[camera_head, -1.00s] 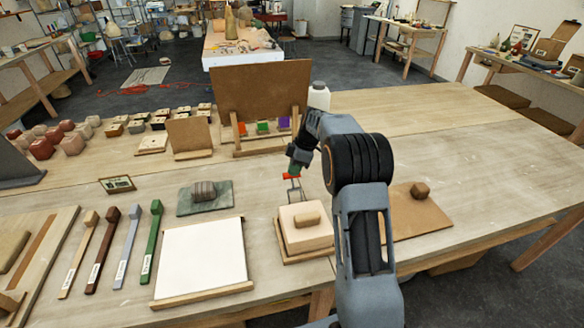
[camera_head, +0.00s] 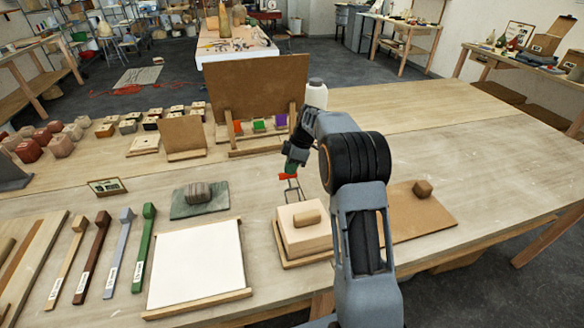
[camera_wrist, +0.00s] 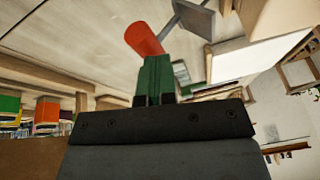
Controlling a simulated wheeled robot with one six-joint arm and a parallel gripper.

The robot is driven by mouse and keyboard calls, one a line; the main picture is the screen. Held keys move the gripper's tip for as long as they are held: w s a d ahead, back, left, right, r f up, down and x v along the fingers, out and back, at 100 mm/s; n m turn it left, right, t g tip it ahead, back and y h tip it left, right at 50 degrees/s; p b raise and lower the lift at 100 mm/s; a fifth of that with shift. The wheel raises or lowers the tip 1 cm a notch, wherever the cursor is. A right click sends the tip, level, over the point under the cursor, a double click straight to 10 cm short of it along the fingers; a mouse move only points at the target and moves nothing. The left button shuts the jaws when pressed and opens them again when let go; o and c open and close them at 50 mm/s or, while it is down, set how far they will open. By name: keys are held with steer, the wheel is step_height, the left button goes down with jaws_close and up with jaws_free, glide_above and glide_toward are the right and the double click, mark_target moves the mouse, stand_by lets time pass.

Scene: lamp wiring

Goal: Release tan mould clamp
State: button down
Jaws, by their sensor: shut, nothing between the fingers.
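A tan block-shaped mould (camera_head: 303,236) with a smaller tan block (camera_head: 307,218) on top sits on a wooden base near the front of the table. I cannot tell which part of it is a clamp. My gripper (camera_head: 289,177) is above and behind this mould, apart from it. In the wrist view my gripper (camera_wrist: 155,80) shows green fingers, shut and empty, with a red piece (camera_wrist: 145,38) at their end. A thin grey frame (camera_head: 292,190) shows just below the red piece; I cannot tell whether they touch.
Left stand tan (camera_head: 65,265), brown, blue-grey and green labelled bars beside a white panel (camera_head: 197,265). A grey-green slab (camera_head: 199,200) lies behind the panel. A brown board (camera_head: 415,220) lies right of the mould. An upright brown board (camera_head: 258,90) stands behind. The table's right side is clear.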

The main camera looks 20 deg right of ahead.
steer(key=w+a+p+v, duration=0.1)
steer(key=v, duration=1.1)
steer(key=shift+d+r, duration=0.15)
steer(key=shift+r, duration=0.35)
steer(key=shift+w, duration=0.1)
